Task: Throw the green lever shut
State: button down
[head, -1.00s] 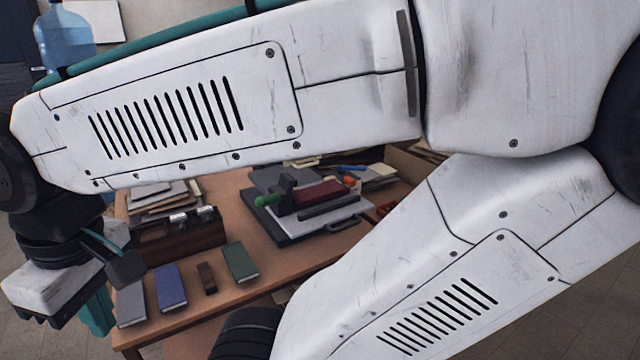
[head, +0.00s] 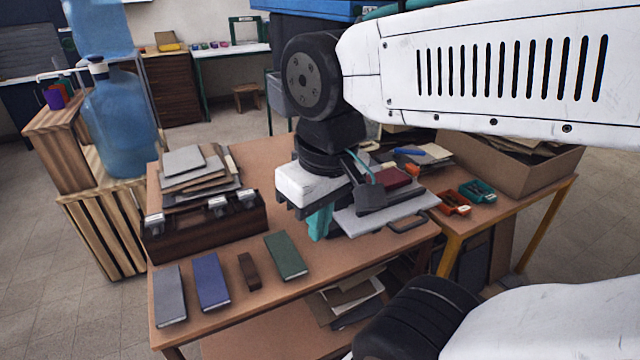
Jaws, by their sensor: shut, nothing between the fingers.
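The press-like device with a dark red block (head: 396,180) on a grey base plate (head: 385,214) stands on the right part of the brown table. My gripper (head: 319,224), with teal fingers, points down at the left side of this device and is shut with nothing between its fingers. The green lever is hidden behind my gripper and wrist, so I cannot tell its angle or whether the fingers touch it.
A dark case (head: 205,228) with papers on it stands left of my gripper. Grey, blue, brown and green books (head: 286,255) lie along the front. An orange-handled clamp (head: 452,203) and a cardboard box (head: 515,160) are to the right. A water bottle (head: 122,120) stands behind left.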

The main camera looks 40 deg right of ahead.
jog(key=w+d+f+n+g+h, duration=0.1)
jog(key=w+d+n+g+h, duration=0.1)
jog(key=w, duration=0.6)
jog(key=w+d+f+n+g+h, duration=0.1)
jog(key=w+d+f+h, duration=0.1)
jog(key=w, duration=0.7)
jog(key=w+d+f+n+g+h, duration=0.1)
jog(key=w+d+n+g+h, duration=0.1)
jog(key=w, duration=0.7)
jog(key=shift+w+d+f+n+g+h, duration=0.15)
jog(key=shift+d+f+n+g+h, duration=0.15)
jog(key=shift+d+h, duration=0.15)
jog(key=s+d+f, duration=0.6)
jog(key=d, duration=0.1)
jog(key=shift+s+f, duration=0.15)
jog(key=shift+s, duration=0.25)
